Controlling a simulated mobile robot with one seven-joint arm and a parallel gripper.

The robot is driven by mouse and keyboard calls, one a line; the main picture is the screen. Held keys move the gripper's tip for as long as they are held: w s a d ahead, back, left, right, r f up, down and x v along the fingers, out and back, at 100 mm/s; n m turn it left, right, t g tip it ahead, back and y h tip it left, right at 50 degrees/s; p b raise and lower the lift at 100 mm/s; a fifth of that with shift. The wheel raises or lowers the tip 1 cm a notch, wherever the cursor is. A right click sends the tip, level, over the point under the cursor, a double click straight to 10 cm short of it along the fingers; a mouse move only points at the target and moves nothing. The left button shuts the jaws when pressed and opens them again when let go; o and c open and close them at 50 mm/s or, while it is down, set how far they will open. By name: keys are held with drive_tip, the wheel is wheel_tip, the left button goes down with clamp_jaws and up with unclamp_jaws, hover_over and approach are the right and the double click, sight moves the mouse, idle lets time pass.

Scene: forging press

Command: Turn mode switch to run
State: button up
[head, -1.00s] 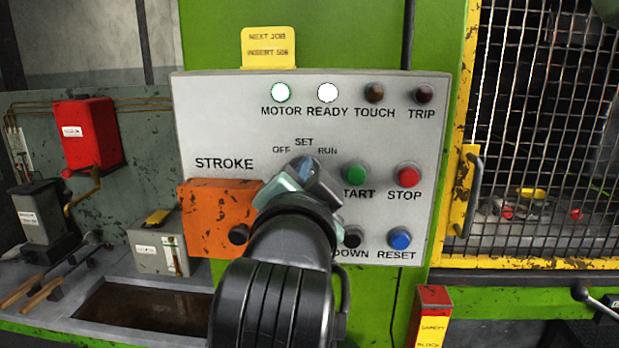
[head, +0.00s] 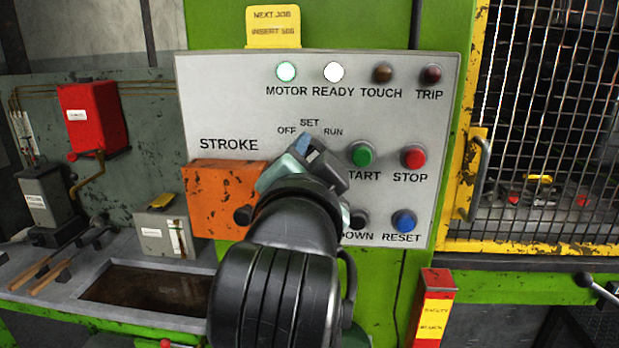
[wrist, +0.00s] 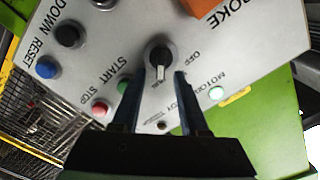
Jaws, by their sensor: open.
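The mode switch is a black knob (wrist: 160,55) on the grey control panel (head: 225,110). In the wrist view its pale pointer points down, away from OFF and roughly toward the RUN side; the small label there is hard to read. My gripper (wrist: 160,78) is open, with one finger on each side of the pointer. I cannot tell whether either finger touches it. In the head view my gripper (head: 310,150) covers the knob, just below the OFF, SET and RUN labels (head: 310,124).
The green START button (head: 360,153) and red STOP button (head: 413,156) are right of my gripper. The blue RESET button (head: 403,221) is lower right. An orange box (head: 220,195) projects close on the left. The MOTOR (head: 286,72) and READY (head: 333,72) lamps are lit.

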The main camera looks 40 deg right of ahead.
drive_tip(key=b+v, duration=0.6)
drive_tip(key=v, duration=0.6)
drive_tip(key=shift+b, duration=0.35)
drive_tip(key=w+a+r+n+t+y+p, duration=0.1)
drive_tip(key=w+a+r+n+t+p, duration=0.25)
drive_tip(key=a+r+n+t, duration=0.45)
drive_tip(key=a+r+n+t+y+p, duration=0.1)
drive_tip(key=a+r+n+t+y, duration=0.2)
drive_tip(key=a+n+t+y, duration=0.1)
drive_tip(key=a+r+n+t+y+p, duration=0.1)
drive_tip(key=a+r+n+t+y, duration=0.2)
drive_tip(key=a+n+y, duration=0.4)
drive_tip(key=shift+a+r+t+y, duration=0.2)
drive_tip(key=shift+a+t+y, duration=0.2)
drive_tip(key=shift+a+y, duration=0.65)
drive_tip(key=shift+a, duration=0.15)
